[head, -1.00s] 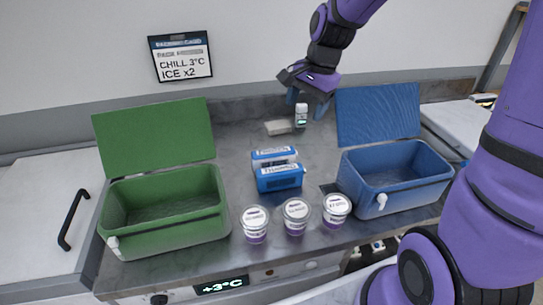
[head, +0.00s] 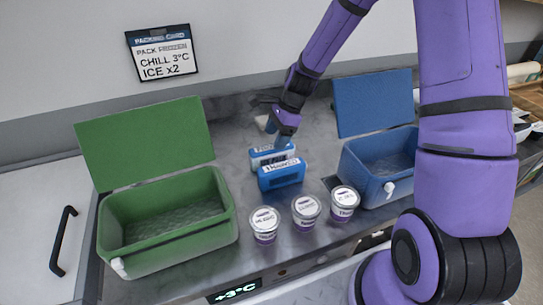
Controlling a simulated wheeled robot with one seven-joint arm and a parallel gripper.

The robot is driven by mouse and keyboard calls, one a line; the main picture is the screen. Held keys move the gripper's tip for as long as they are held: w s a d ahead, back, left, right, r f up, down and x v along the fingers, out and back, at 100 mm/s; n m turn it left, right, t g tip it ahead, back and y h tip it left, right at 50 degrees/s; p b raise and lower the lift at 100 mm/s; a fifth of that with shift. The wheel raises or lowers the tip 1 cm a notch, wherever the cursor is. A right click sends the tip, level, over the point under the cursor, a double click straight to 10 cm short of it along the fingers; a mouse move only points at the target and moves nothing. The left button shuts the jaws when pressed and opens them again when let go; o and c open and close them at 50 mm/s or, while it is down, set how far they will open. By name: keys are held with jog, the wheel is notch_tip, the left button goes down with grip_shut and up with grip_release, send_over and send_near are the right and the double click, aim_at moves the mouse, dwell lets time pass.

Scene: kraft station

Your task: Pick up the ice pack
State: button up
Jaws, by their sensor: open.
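Two blue ice packs with white labels stand one behind the other between the two coolers. The front ice pack (head: 281,177) has a label that seems to read "THAWED". The rear ice pack (head: 262,160) is partly hidden by the front one and by my gripper; its label is too small to read surely. My gripper (head: 280,143) is open and points down just above or at the rear pack's top right. I cannot tell whether its fingers touch or straddle that pack.
An open green cooler (head: 168,222) stands at left, an open blue cooler (head: 379,165) at right. Three lidded tubs, left (head: 265,226), middle (head: 306,212) and right (head: 344,204), line the counter's front. A card (head: 161,54) on the wall reads "CHILL 3°C ICE x2".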

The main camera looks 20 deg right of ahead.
aim_at(269, 153)
jog(key=shift+x, duration=3.3)
jog(key=shift+s+d+f, duration=0.1)
jog(key=shift+f, duration=0.05)
jog(key=c, duration=1.2)
